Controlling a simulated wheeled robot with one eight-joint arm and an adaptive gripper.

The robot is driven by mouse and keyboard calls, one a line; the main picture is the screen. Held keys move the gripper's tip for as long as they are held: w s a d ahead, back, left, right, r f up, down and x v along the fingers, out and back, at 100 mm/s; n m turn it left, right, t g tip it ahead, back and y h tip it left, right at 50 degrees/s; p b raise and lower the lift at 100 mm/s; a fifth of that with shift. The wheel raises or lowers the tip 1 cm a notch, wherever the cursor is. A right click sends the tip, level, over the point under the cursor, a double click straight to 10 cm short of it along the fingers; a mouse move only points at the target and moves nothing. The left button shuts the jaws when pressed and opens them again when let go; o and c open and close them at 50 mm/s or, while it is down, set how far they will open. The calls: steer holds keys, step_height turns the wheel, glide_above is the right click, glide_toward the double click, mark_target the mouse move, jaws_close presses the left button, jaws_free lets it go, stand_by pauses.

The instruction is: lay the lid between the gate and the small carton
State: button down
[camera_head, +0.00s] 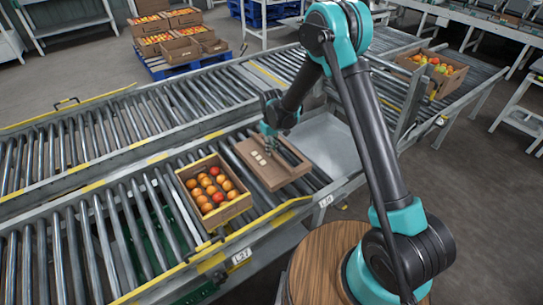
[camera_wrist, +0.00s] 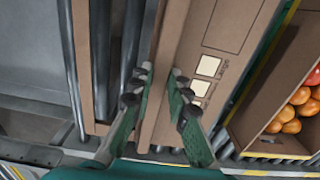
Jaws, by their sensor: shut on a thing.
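The lid (camera_head: 248,164) is a flat brown cardboard piece with pale square labels, at the rollers right of the small carton (camera_head: 236,207). The small carton is open and full of red and orange tomatoes. My gripper (camera_wrist: 161,74) is shut on the lid's raised edge, with a green finger on each side. In the wrist view the lid's labelled face (camera_wrist: 225,40) lies right of the fingers, and the small carton (camera_wrist: 243,125) is farther right. Whether the lid rests on the rollers is unclear. I cannot tell the gate for certain.
A smooth metal plate (camera_head: 330,140) is beyond the lid. Another carton (camera_head: 447,82) with mixed produce stands farther along the line. Empty rollers (camera_head: 90,245) extend left of the small carton.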

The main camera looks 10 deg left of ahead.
mark_target(272, 151)
steer(key=shift+f, duration=1.95)
steer(key=c, duration=1.5)
jaws_free()
steer(key=shift+f, duration=0.1)
steer(key=shift+o, duration=0.2)
